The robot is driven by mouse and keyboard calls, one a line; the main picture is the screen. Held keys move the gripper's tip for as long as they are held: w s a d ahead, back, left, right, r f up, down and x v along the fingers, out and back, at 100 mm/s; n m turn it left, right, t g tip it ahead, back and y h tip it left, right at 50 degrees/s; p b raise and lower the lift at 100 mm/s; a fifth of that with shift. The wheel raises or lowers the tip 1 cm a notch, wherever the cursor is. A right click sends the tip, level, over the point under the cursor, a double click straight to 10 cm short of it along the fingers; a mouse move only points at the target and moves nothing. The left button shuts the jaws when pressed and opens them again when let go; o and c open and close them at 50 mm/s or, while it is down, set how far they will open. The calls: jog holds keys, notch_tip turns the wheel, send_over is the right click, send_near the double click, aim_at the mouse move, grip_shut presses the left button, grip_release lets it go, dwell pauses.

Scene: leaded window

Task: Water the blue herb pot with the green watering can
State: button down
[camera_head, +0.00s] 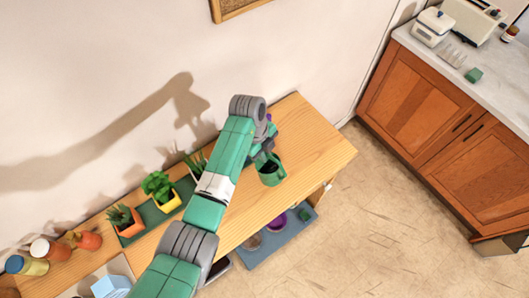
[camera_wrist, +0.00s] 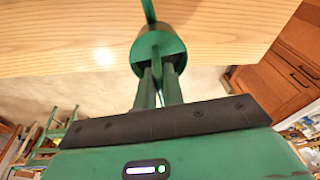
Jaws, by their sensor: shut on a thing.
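The green watering can (camera_head: 270,172) is at my gripper (camera_head: 264,156), over the right part of the wooden table in the head view. In the wrist view, the can (camera_wrist: 158,48) sits at the ends of my gripper's fingers (camera_wrist: 158,75), which are shut on it. Its thin spout (camera_wrist: 149,10) points away from me. I cannot tell how far the can is above the table. No blue herb pot can be made out; my arm covers part of the plant row. A plant with spiky leaves (camera_head: 195,163) is partly hidden behind my arm.
A yellow pot (camera_head: 169,203) and an orange pot (camera_head: 131,229) with plants stand on a green tray (camera_head: 151,214). Several jars, one of them orange (camera_head: 88,240), stand at lower left. The wooden table (camera_head: 312,150) is clear right of the can. A purple bowl (camera_head: 277,222) lies below.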

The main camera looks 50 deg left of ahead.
jog(key=shift+a+r, duration=0.1)
jog(key=shift+s+a+r+h, duration=0.1)
jog(key=shift+a+r+h, duration=0.15)
jog(key=shift+r+h, duration=0.2)
jog(key=shift+s+a+r+h, duration=0.1)
jog(key=shift+a+r+h, duration=0.1)
jog(key=shift+r+h, duration=0.2)
jog(key=shift+r+b, duration=0.15)
jog(key=shift+b, duration=0.2)
dwell(1.0)
dwell(0.7)
jog(key=shift+w+d+f+y+p, duration=0.15)
jog(key=shift+d+f+y+p, duration=0.25)
jog(key=shift+f+y, duration=0.1)
jog(key=shift+w+d+f+y, duration=0.15)
jog(key=shift+f+y, duration=0.2)
jog(key=shift+f, duration=0.3)
